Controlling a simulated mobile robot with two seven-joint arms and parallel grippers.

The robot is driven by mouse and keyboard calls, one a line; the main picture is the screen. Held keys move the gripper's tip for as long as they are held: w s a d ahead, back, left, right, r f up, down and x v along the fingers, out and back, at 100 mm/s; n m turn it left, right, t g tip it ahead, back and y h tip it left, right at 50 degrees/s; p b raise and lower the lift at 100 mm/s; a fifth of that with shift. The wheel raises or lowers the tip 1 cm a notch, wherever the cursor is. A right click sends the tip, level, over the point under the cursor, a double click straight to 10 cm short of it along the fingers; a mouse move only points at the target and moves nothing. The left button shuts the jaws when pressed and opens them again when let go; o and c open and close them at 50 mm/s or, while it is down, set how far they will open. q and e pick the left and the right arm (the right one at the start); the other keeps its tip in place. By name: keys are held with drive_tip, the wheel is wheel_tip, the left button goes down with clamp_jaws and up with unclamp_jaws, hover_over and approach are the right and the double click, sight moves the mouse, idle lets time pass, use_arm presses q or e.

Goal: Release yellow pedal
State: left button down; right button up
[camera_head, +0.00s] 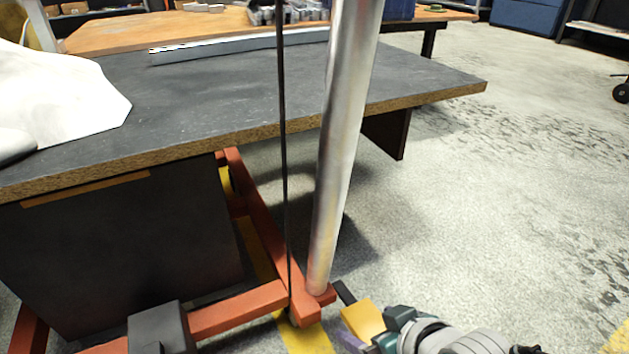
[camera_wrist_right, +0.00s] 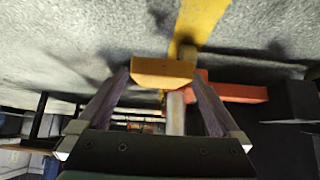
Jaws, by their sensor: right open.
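The yellow pedal (camera_head: 362,319) is low beside the foot of the metal post, at the bottom of the head view. In the right wrist view it is a yellow-orange block (camera_wrist_right: 162,72) at the far end of the fingers. My right gripper (camera_head: 356,338) reaches in from the lower right, close to the pedal. In the wrist view its two purple fingers (camera_wrist_right: 160,90) are spread apart, with the pedal across the space at their tips. Whether a finger touches the pedal is unclear. My left gripper is not in view.
A thick metal post (camera_head: 345,150) and a thin dark rod (camera_head: 283,150) rise from an orange frame (camera_head: 240,308). A dark-topped table (camera_head: 220,95) stands behind. A white shape (camera_head: 60,100) covers its left part. The concrete floor at right (camera_head: 500,200) is clear.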

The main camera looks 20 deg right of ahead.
drive_tip(key=p+v, duration=0.8)
drive_tip(key=v, duration=0.1)
drive_tip(key=shift+r, duration=0.15)
